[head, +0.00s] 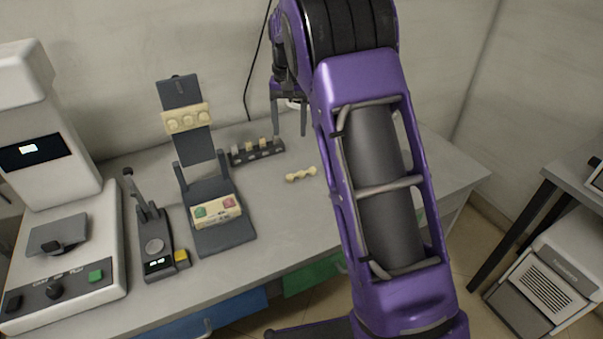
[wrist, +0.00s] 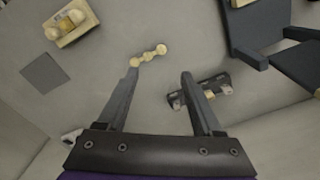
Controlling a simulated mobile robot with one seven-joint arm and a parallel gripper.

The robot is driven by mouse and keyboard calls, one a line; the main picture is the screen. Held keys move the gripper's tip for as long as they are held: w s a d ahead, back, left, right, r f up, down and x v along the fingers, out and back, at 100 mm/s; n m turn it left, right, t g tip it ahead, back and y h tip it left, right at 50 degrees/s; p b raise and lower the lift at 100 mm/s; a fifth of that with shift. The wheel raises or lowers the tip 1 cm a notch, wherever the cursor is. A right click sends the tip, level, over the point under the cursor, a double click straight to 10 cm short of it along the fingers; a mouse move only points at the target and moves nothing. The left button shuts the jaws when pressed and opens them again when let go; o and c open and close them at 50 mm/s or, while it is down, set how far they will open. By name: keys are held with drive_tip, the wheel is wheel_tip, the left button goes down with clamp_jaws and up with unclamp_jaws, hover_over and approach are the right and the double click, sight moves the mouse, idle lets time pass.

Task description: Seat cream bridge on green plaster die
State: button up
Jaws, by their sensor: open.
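The cream bridge (head: 301,173), a small knobbly bar, lies on the bench right of the articulator; in the wrist view it (wrist: 149,54) shows just past the left fingertip. The green plaster die (head: 200,212) sits at the left of a cream model block (head: 216,209) on the lower part of the dark articulator (head: 227,236), with a red die (head: 229,202) beside it. The articulator's upper part is swung up and carries a cream block. My gripper (head: 289,128) is open and empty above the bench, apart from the bridge; its fingers also show in the wrist view (wrist: 159,74).
A dark rack (head: 258,152) with several small blanks stands behind the bridge; in the wrist view it (wrist: 207,91) lies near the right finger. A small press-like device (head: 157,247) and a large white machine (head: 60,260) stand left. A tray (wrist: 62,40) shows top left.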

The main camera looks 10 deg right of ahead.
drive_tip(key=b, duration=0.1)
hover_over(290, 177)
drive_tip(key=f, duration=1)
drive_tip(key=shift+s+d+f, duration=0.1)
drive_tip(key=shift+s, duration=0.1)
drive_tip(key=shift+w+f+b, duration=0.2)
drive_tip(key=shift+f+b, duration=0.45)
drive_tip(key=shift+f, duration=2.25)
drive_tip(key=shift+c, duration=0.3)
clamp_jaws()
